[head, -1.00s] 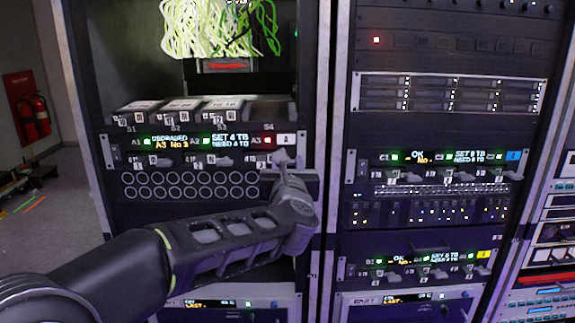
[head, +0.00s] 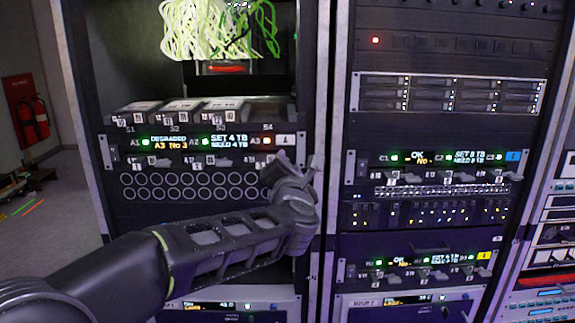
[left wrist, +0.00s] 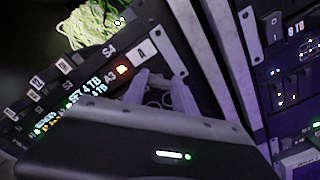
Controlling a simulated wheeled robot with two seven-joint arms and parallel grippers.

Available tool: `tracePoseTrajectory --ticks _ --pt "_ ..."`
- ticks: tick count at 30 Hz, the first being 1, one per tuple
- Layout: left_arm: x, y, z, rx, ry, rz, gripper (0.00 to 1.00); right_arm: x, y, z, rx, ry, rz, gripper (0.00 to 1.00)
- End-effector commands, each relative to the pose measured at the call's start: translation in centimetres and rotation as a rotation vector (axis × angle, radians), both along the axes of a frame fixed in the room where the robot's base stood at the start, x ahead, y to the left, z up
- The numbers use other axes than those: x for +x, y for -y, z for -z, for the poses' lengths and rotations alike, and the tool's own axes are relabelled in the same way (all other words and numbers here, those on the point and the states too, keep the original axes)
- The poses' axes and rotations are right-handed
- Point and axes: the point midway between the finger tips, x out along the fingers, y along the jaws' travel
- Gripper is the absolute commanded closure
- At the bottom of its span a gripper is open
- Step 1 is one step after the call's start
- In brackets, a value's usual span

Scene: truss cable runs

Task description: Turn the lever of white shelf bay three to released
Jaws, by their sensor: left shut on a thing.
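The white shelf is the unit marked with a white A label (head: 285,140), in the left rack. Its display (head: 170,143) reads degraded. The A3 light (head: 267,140) glows orange; it also shows in the left wrist view (left wrist: 122,70). The levers of bays one and two show below the display. My left gripper (head: 293,163) is at bay three, just under the A label, and it is shut on the bay three lever. The gripper hides that lever, so its angle cannot be read. In the left wrist view the fingers (left wrist: 158,92) stand below the A label.
Drive slots (head: 180,110) sit above the shelf and a panel of round holes (head: 180,186) below it. A rack post (head: 325,120) stands close right of my gripper. Shelves with blue (head: 514,156) and yellow (head: 484,256) labels are in the right rack.

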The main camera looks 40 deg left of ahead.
Motion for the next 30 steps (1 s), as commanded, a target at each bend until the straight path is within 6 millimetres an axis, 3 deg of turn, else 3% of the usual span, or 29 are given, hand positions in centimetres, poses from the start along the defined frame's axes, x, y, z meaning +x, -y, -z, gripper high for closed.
tracePoseTrajectory --ticks 18,30 --pt "0.1 0.2 0.1 0.454 -0.345 0.003 1.0 0.0 0.0 -1.9 0.0 0.0 0.001 0.64" --pt "0.1 0.2 0.2 0.609 -0.462 0.002 1.0 0.0 0.0 -2.7 0.001 -0.001 0.002 0.64"
